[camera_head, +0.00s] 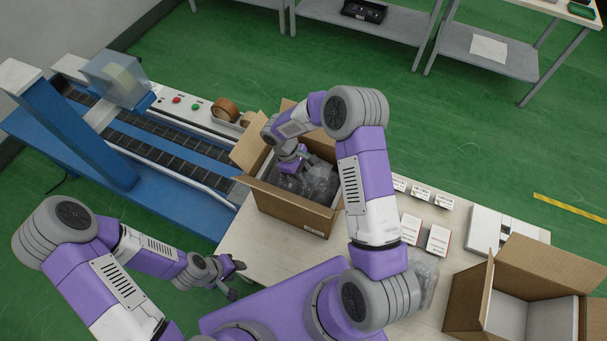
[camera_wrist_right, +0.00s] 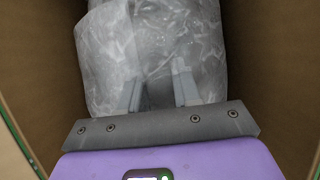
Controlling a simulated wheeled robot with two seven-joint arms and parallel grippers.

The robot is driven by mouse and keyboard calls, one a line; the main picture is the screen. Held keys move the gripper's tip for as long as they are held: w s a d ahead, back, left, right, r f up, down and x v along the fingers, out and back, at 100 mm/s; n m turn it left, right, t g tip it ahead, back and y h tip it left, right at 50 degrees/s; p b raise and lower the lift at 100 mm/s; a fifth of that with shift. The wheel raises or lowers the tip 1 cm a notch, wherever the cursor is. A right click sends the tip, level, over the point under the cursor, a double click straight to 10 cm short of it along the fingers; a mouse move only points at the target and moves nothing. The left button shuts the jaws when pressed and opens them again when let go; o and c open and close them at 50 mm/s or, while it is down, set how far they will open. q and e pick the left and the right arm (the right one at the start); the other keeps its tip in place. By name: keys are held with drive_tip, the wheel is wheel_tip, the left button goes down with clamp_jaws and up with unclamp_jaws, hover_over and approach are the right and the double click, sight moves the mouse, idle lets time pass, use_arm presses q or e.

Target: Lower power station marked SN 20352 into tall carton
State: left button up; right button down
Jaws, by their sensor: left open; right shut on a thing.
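A brown carton (camera_head: 293,209) with open flaps stands on the table in the middle of the head view. A grey thing in clear plastic wrap (camera_head: 318,183), seemingly a power station, is inside it; no serial mark is readable. My right gripper (camera_head: 294,158) reaches down into the carton. In the right wrist view the right gripper (camera_wrist_right: 159,88) is shut on the wrapped power station (camera_wrist_right: 155,50), with brown carton walls (camera_wrist_right: 268,75) on both sides. Whether it touches the carton floor is hidden. My left gripper (camera_head: 238,281) is open and empty, left of the table's front part.
Another open carton (camera_head: 467,300) with white lining stands at the right. Another clear-wrapped thing (camera_head: 427,272) lies partly behind my right arm. Small white-and-red boxes (camera_head: 438,240) and a white case (camera_head: 486,229) are on the table (camera_head: 249,245). A blue roller conveyor (camera_head: 185,200) is at the left.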

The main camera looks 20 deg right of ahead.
drive_tip(key=shift+w+r, duration=0.1)
drive_tip(key=shift+r, duration=0.1)
drive_tip(key=c, duration=0.7)
unclamp_jaws()
drive_tip(key=shift+c, duration=0.2)
drive_tip(key=shift+s+f, duration=0.2)
drive_tip(key=shift+f, duration=0.05)
wheel_tip(320, 180, up, 22)
drive_tip(key=p, duration=1.5)
drive_tip(key=shift+r, duration=0.15)
